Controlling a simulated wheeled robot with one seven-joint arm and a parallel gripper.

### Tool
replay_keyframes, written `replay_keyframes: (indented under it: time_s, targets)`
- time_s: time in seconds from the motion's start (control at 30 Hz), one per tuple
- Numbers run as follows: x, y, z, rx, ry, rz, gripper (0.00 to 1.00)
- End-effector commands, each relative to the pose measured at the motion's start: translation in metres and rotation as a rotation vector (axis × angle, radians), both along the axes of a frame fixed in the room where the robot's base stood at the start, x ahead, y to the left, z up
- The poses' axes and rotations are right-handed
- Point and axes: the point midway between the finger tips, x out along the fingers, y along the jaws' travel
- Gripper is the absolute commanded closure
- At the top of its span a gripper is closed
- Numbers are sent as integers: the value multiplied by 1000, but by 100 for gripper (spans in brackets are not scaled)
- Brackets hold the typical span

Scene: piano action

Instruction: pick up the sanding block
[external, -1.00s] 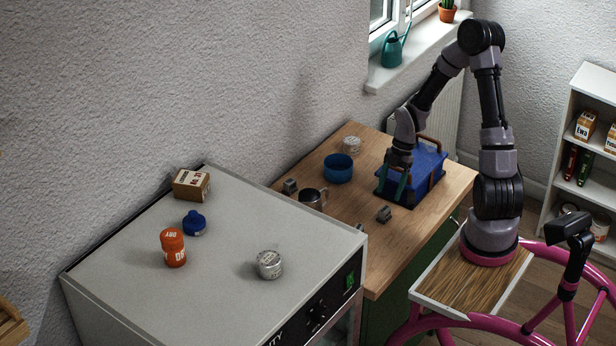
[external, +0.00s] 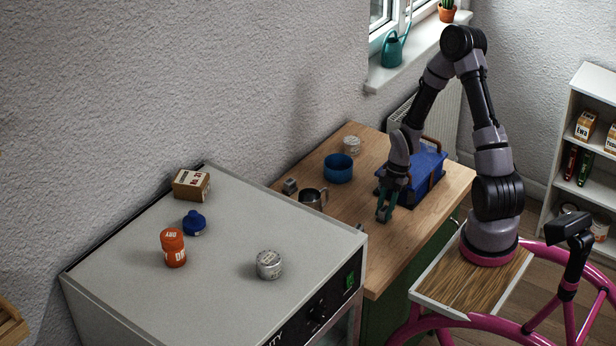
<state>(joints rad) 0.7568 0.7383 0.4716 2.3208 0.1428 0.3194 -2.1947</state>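Two small grey blocks bear on the sanding block; the view is too coarse to tell which one it is. One grey block (external: 290,186) lies on the wooden table near its left edge, clear of my gripper. The other lay in front of the blue box and is now hidden behind my gripper's fingers. My gripper (external: 385,213) points down at that spot, with its teal fingertips low over the table. I cannot tell whether the fingers are apart or closed on the block.
A blue box (external: 428,172) with brown handles stands right behind my gripper. A metal jug (external: 312,198), a blue bowl (external: 338,168) and a white tin (external: 351,145) stand to the left on the wooden table (external: 345,222). A grey cabinet (external: 225,275) rises at the front left.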

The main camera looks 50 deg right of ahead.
Motion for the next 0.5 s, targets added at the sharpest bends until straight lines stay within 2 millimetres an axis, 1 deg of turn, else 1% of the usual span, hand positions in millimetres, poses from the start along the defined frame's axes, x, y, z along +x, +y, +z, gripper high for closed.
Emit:
replay_keyframes:
  time_s: [0.03, 0.07, 0.33, 0.5]
  targets:
    - [0, 0, 0, 0, 0, 0, 98]
    - [0, 0, 0, 0, 0, 0, 100]
    - [0, 0, 1, 0, 0, 0, 100]
    - [1, -1, 10, -1, -3, 1, 100]
